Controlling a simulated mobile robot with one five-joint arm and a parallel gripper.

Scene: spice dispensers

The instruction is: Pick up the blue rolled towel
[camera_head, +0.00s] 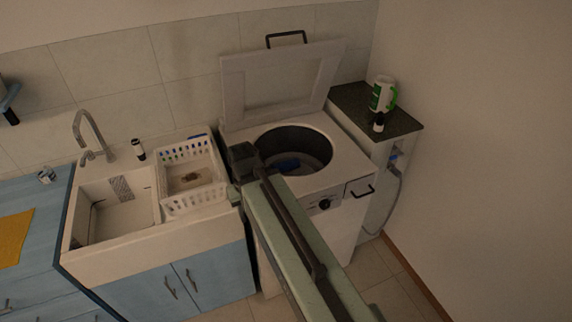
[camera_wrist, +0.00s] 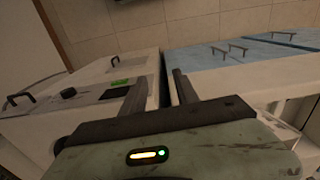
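Another small blue item (camera_head: 197,138) shows at the back of the white basket (camera_head: 196,203).
The washer's lid (camera_head: 280,85) stands raised. A sink (camera_head: 118,210) with a tap (camera_head: 90,130) and a dark-capped bottle (camera_head: 138,149) is left. A dark-topped side unit (camera_head: 360,100) at right bears a green-and-white container (camera_head: 382,93) and a small bottle (camera_head: 379,122).

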